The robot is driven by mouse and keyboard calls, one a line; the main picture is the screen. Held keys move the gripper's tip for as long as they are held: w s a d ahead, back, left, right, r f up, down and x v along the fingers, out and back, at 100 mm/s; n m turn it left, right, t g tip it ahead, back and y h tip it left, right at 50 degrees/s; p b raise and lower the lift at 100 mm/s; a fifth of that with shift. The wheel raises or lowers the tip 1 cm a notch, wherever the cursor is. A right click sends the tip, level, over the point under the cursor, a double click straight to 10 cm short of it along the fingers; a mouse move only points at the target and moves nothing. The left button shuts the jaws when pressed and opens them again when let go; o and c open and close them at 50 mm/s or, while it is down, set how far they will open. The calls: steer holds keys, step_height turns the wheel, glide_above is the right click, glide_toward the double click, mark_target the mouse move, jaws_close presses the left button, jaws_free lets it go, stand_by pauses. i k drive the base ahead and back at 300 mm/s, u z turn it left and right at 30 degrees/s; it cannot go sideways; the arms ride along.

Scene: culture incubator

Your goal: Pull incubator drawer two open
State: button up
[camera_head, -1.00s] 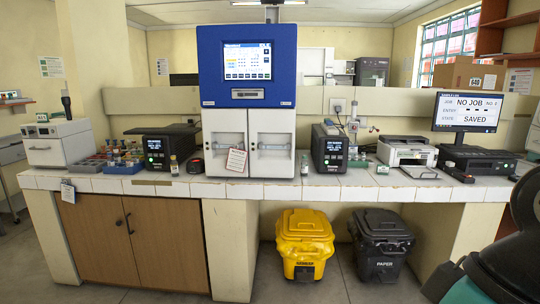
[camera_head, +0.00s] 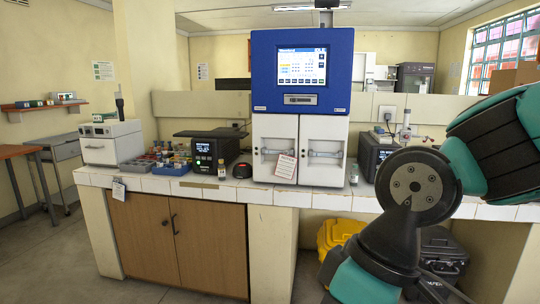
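The incubator (camera_head: 301,108) stands on the white-tiled bench near the picture's middle. It has a blue upper housing with a lit screen (camera_head: 302,67) and two white fronts below. The left front (camera_head: 274,132) and the right front (camera_head: 323,160) both look shut, each with a horizontal bar handle. A paper tag (camera_head: 286,167) hangs by the left front. I cannot read which front is number two. My teal and black arm fills the right side of the picture, in front of the bench. My gripper is out of the picture.
A black device (camera_head: 214,152) and a blue tray of small items (camera_head: 172,168) stand left of the incubator. A small vial (camera_head: 354,174) and another black device (camera_head: 376,152) are to its right.

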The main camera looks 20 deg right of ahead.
mark_target(323, 138)
steer(key=u, duration=0.35)
steer(key=i, duration=0.8)
steer(key=z, duration=0.55)
steer(key=i, duration=0.85)
steer(key=z, duration=0.7)
